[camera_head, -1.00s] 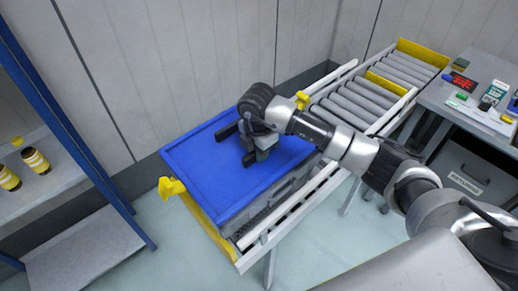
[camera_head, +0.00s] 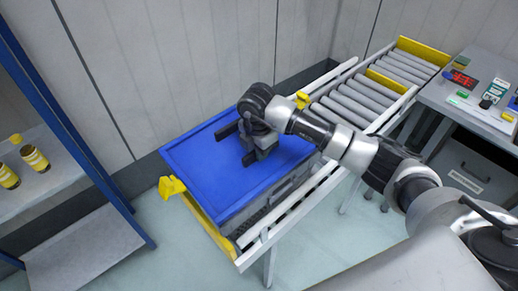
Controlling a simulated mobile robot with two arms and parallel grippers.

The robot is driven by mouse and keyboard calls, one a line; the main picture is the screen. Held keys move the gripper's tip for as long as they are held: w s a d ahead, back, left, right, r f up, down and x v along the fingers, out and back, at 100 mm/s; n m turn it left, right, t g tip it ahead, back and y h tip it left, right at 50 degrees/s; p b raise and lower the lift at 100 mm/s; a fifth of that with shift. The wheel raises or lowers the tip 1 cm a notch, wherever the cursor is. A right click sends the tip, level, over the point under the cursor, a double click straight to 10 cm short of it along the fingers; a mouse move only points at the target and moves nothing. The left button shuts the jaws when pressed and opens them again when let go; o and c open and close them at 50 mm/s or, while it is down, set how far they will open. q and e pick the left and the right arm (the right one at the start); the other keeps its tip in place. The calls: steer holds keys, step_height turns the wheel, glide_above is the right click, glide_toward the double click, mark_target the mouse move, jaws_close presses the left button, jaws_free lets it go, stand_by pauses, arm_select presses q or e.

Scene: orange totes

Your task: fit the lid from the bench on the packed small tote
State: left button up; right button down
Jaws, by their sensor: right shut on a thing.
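The blue lid (camera_head: 205,165) lies over the top of a grey tote (camera_head: 272,198) at the near end of the roller conveyor. It covers the tote, so the contents are hidden. From this angle I cannot tell whether the lid's rim is fully seated all round. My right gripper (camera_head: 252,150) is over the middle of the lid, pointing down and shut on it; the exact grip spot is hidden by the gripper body. My left gripper is not in view.
The roller conveyor (camera_head: 360,100) runs to the back right with yellow stops, one yellow clamp (camera_head: 172,187) at its near left. A bench (camera_head: 470,118) with small items stands at right. A blue-framed shelf (camera_head: 75,125) with jars (camera_head: 34,158) is at left.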

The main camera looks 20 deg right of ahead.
steer(key=shift+f+b, duration=0.35)
steer(key=shift+f, duration=0.15)
steer(key=c, duration=1)
jaws_free()
steer(key=r, duration=0.3)
steer(key=r+b, duration=0.1)
steer(key=r, duration=0.7)
steer(key=shift+s+a+b, duration=0.1)
steer(key=shift+a+b, duration=0.15)
steer(key=shift+b, duration=0.15)
steer(key=shift+f, duration=0.15)
